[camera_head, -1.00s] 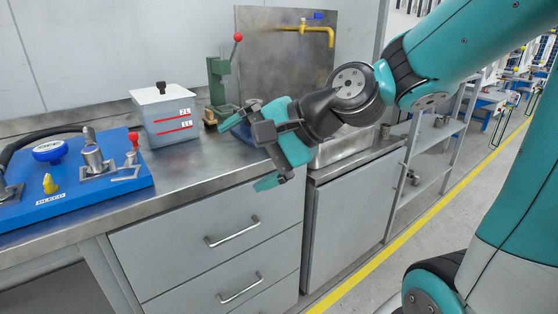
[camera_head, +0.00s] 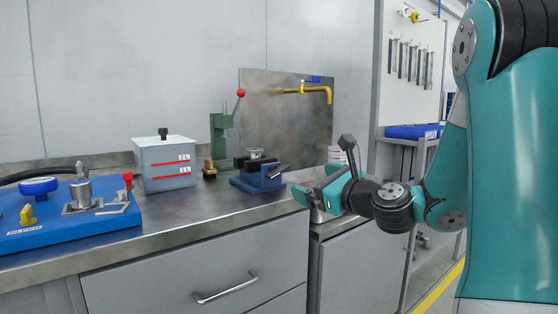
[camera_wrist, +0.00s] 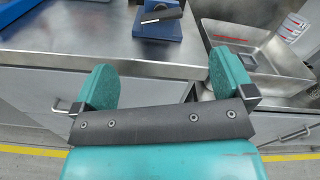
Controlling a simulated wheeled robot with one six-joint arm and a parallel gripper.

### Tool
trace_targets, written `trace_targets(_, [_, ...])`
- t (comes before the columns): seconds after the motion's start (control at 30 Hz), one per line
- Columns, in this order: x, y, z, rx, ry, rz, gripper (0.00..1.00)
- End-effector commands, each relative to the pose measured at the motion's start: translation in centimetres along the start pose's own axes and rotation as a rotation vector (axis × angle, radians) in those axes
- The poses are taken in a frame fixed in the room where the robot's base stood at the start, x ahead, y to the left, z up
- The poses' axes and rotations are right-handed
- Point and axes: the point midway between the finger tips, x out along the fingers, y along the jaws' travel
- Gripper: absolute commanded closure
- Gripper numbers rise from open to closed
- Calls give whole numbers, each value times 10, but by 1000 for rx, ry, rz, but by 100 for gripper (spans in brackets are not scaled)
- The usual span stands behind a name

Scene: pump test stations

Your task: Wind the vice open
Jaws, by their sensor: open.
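The blue vice (camera_head: 258,182) with dark jaws stands on the steel bench near its front edge, left of my gripper in the head view. A dark bar, apparently its handle, sticks out at its front right. In the wrist view the vice (camera_wrist: 158,29) shows at the top, beyond my fingers, with the dark bar across its near side. My gripper (camera_head: 300,198) is open and empty, in front of the bench edge and apart from the vice. Its two teal fingers (camera_wrist: 168,90) are spread wide in the wrist view.
A grey lidded box (camera_head: 166,165), a green press with a red knob (camera_head: 221,138) and a blue valve panel (camera_head: 70,222) stand on the bench. A steel sink (camera_wrist: 262,65) lies right of the vice. A yellow tap (camera_head: 318,90) is behind. Drawers are below the bench edge.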

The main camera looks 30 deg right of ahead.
Motion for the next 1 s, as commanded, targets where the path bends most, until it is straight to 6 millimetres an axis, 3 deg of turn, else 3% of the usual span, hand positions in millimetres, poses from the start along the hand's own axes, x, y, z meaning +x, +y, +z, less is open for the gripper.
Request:
trace_targets(0.37, [23, -1, 4, 7, 14, -3, 0])
trace_targets(0.7, [101, 0, 2, -3, 6, -1, 0])
trace_targets(1.0, [135, 0, -2, -2, 8, -4, 0])
